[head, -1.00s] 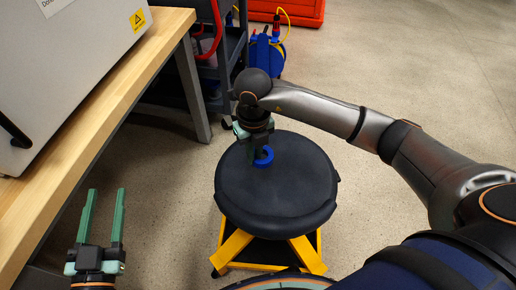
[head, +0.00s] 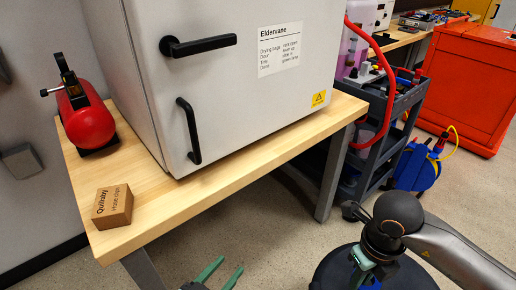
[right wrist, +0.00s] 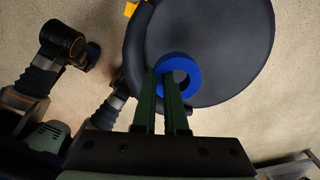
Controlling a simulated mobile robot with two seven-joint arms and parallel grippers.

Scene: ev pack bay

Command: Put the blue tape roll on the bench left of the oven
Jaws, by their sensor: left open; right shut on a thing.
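The blue tape roll (right wrist: 178,58) shows in the right wrist view at the fingertips of my right gripper (right wrist: 161,80), which is shut on its ring. The black round stool seat (right wrist: 220,40) is beneath; I cannot tell whether the roll touches it. In the head view my right gripper (head: 364,264) is over the stool at the lower right, its fingertips mostly hidden. My left gripper (head: 218,274) is open and empty at the bottom edge, in front of the bench. The grey-white oven (head: 245,100) stands on the wooden bench (head: 225,182).
Left of the oven, a red tank (head: 88,124) stands at the back of the bench and a brown hose clips box (head: 112,206) near the front corner. Bare wood lies between them.

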